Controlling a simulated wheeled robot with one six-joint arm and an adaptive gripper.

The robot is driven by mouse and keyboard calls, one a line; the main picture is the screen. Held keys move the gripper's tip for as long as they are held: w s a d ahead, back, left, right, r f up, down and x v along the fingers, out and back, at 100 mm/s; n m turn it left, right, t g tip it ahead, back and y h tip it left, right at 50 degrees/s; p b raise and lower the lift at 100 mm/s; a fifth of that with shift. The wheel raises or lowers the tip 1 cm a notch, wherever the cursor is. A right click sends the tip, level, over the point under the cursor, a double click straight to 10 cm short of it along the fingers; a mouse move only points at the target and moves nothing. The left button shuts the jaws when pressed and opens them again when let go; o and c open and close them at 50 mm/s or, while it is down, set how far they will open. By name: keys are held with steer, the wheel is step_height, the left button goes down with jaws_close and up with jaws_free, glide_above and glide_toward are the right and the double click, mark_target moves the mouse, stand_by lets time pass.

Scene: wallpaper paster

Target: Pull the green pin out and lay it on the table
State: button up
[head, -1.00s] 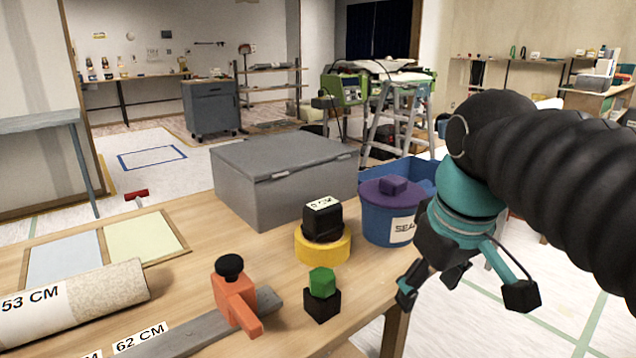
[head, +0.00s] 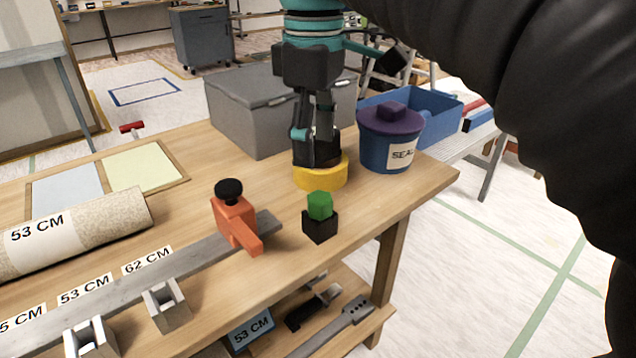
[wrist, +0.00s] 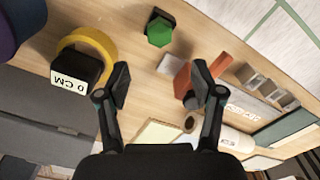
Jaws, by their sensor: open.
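The green pin (head: 320,205) stands upright in a small black block (head: 320,228) on the wooden table (head: 275,200), near its front right edge. My gripper (head: 316,155) points down behind the pin in the head view, in front of the black item in the yellow ring. In the wrist view my gripper (wrist: 164,85) is open with nothing between its fingers. There the green pin (wrist: 159,33) shows beyond the fingertips, near the top middle, apart from them.
The yellow ring (head: 320,182) and the blue SEAL tub (head: 388,150) stand behind the pin. An orange clamp (head: 234,215) on a grey rail is to its left. A grey box (head: 245,115) is at the back.

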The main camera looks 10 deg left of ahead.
mark_target(315, 196)
step_height(315, 196, down, 10)
steer(key=shift+b, duration=0.7)
jaws_close()
